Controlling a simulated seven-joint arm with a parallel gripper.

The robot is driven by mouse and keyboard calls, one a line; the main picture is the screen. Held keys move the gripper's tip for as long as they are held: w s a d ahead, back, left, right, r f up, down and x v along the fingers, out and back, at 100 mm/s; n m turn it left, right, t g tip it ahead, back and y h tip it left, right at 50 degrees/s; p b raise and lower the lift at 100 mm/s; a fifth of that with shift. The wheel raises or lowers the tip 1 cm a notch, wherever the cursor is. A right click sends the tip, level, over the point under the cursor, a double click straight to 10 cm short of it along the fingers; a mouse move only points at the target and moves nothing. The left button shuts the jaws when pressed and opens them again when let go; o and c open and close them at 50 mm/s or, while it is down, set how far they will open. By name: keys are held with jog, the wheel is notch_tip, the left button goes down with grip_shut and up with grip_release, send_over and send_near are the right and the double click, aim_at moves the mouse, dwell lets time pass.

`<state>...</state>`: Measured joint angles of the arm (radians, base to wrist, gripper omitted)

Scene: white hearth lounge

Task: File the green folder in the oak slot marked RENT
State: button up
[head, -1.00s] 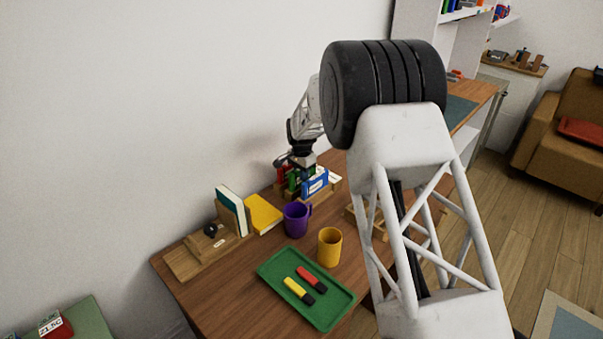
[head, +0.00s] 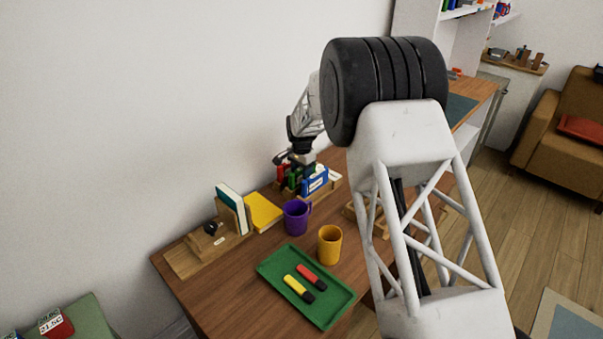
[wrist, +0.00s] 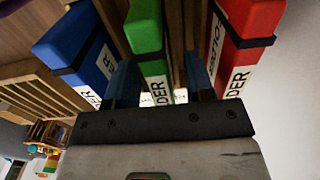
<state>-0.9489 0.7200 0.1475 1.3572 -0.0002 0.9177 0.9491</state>
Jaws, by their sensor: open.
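The green folder (wrist: 146,28) stands upright in the wrist view, between a blue folder (wrist: 78,45) and a red folder (wrist: 243,30). My gripper (wrist: 162,84) is open, with one finger on each side of the green folder; I cannot tell whether either finger touches it. In the head view my gripper (head: 299,166) is over the row of folders at the back of the desk and partly hides them. An oak rack with slats (wrist: 40,92) shows beside the folders. No RENT marking is readable; the folder labels show only parts of the word FOLDER.
A purple mug (head: 296,217) and a yellow mug (head: 329,245) stand in front of the folders. A green tray (head: 332,307) holds two markers. A wooden bookend (head: 207,240) with books and a yellow book (head: 263,212) are to the left. The white wall is close behind.

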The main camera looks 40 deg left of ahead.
jog(key=shift+r, duration=3.5)
